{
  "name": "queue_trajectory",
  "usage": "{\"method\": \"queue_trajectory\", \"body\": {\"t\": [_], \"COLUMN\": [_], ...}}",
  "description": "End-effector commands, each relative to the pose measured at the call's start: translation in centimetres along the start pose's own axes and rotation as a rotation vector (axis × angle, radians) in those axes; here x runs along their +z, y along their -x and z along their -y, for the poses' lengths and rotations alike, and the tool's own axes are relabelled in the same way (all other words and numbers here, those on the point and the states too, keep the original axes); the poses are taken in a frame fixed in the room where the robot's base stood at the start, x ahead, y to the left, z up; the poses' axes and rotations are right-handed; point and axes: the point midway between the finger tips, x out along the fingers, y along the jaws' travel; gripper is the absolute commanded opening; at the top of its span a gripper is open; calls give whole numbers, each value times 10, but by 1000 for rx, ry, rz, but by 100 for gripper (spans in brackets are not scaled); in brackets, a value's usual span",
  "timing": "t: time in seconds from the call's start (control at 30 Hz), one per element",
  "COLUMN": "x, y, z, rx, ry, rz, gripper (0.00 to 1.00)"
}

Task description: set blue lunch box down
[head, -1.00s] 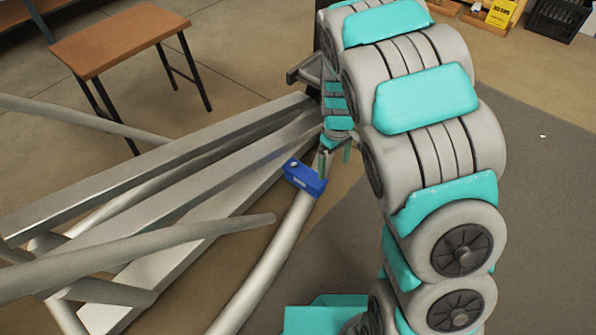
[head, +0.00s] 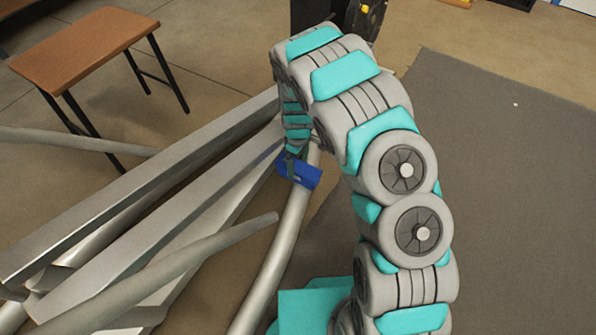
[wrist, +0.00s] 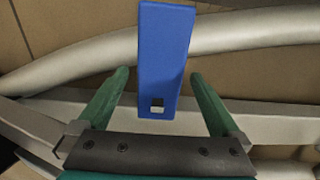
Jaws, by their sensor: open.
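The blue lunch box (head: 300,171) is at the end of my arm in the head view, over the curved grey tube of the elliptical's frame. In the wrist view the lunch box (wrist: 165,60) stands out ahead of my gripper (wrist: 157,88). Its near end lies between the two green fingers, with a gap on each side. The fingers are spread and do not appear to touch it. I cannot tell whether the box rests fully on the tube or the beam below.
Long grey frame beams (head: 150,190) and tubes spread across the left. A brown-topped table (head: 85,45) stands at the upper left. A dark grey mat (head: 490,200) lies clear on the right.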

Motion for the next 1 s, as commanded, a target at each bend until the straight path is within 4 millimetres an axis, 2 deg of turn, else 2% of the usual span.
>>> {"method": "queue_trajectory", "body": {"t": [0.17,0.5,0.73,1.0], "x": [0,2,1,1], "y": [-12,-54,-56,-55], "z": [0,1,1,1], "rx": [-1,-4,-1,-1], "ry": [0,-1,0,0], "rz": [1,3,1,1], "gripper": [100,100,100,71]}}
